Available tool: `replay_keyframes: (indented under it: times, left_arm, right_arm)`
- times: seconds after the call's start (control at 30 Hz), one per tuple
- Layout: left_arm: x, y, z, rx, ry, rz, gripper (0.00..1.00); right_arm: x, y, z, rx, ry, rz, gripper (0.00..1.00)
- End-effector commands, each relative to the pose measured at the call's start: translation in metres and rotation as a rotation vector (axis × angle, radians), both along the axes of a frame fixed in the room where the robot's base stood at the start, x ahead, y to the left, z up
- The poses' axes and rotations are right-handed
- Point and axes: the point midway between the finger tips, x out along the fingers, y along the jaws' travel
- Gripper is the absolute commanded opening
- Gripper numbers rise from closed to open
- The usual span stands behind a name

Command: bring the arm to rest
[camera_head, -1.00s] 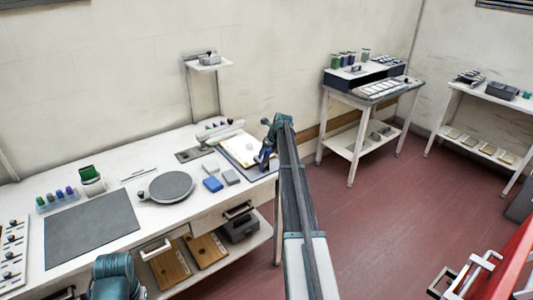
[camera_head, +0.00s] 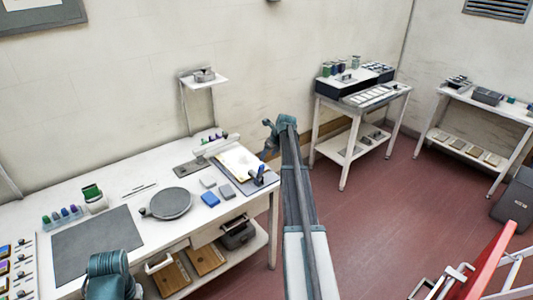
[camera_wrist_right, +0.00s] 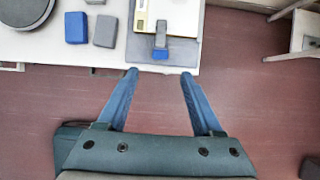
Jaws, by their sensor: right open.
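My right arm (camera_head: 303,225) reaches up from the bottom of the head view. Its right gripper (camera_head: 268,147) is small at the far end, by the right end of the bench. In the right wrist view the gripper (camera_wrist_right: 158,73) has its two blue fingers wide apart, with nothing between them but red floor. The fingertips are near the bench's front edge in that picture. A blue-handled tool (camera_wrist_right: 160,45) lies at the edge of a grey mat (camera_wrist_right: 185,52), just beyond the fingertips. My left arm shows only as a teal joint at the lower left; its gripper is out of view.
The white bench (camera_head: 145,240) carries a round grey disc (camera_head: 171,204), blue and grey blocks, a dark mat (camera_head: 98,243) and small bottles. A side table (camera_head: 345,105) and shelf stand behind. A red-sided unit (camera_head: 485,265) is at lower right. Red floor between is clear.

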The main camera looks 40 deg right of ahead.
Motion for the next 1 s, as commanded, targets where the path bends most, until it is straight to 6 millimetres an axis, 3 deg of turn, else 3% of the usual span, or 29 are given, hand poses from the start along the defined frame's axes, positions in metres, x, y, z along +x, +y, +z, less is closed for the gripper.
replay_keyframes:
  times: [0.53, 0.63, 0.77, 1.0]
  left_arm:
    - [0.0, 0.0, 0.001, 0.0, 0.0, 0.001, 0.5]
    - [0.0, 0.0, 0.0, 0.0, 0.0, 0.0, 0.5]
    - [0.0, 0.0, -0.006, 0.0, 0.0, 0.0, 0.5]
    - [0.0, 0.0, -0.022, 0.0, 0.0, -0.001, 0.5]
  right_arm:
    - [-0.001, 0.0, 0.001, 0.0, 0.0, 0.0, 0.68]
    - [-0.001, 0.01, 0.0, -0.009, 0.005, 0.029, 0.68]
    - [-0.003, 0.065, -0.009, -0.074, 0.033, 0.213, 0.68]
    - [-0.032, 0.234, -0.035, -0.289, 0.112, 0.89, 0.68]
